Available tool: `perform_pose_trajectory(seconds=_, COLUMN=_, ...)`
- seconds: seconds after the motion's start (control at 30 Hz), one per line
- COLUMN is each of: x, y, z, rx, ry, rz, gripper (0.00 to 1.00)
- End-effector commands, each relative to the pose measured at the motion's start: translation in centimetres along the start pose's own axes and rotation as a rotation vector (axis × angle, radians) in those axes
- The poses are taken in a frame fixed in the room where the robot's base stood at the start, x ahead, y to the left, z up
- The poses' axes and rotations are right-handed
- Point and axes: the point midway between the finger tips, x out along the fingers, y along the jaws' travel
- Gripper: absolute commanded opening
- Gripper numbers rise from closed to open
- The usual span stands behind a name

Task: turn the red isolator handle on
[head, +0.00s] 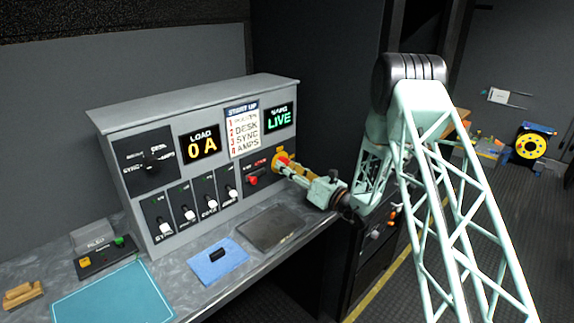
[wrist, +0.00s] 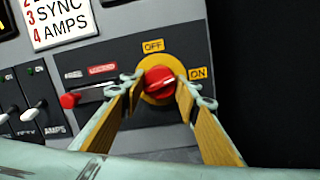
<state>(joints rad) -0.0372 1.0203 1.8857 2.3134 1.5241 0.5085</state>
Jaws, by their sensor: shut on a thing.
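The red isolator handle (wrist: 160,80) sits on a round yellow plate (wrist: 147,96) on the grey console's dark panel. An OFF label (wrist: 153,46) is above it and an ON label (wrist: 198,73) is to its right. My gripper (wrist: 159,86) is shut on the handle, one fingertip on each side. I cannot tell exactly which label the handle points to. In the head view, my gripper (head: 288,165) reaches the console's right end and covers most of the handle.
A red-knobbed lever (wrist: 69,100) is left of the isolator, near my left finger. Several white-tipped switches (head: 188,214) line the console (head: 200,105). Displays read LOAD 0 A (head: 201,144) and LIVE (head: 279,118). A blue cloth (head: 205,268) and dark pad (head: 270,229) lie on the desk.

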Motion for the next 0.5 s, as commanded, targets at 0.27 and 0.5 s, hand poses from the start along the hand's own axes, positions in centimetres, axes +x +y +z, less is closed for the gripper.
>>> perform_pose_trajectory(seconds=0.27, x=0.00, y=0.07, z=-0.06, rx=0.180, ry=-0.010, rz=-0.019, gripper=0.19)
perform_pose_trajectory(seconds=0.5, x=-0.03, y=0.09, z=-0.12, rx=0.255, ry=-0.015, rz=-0.025, gripper=0.19)
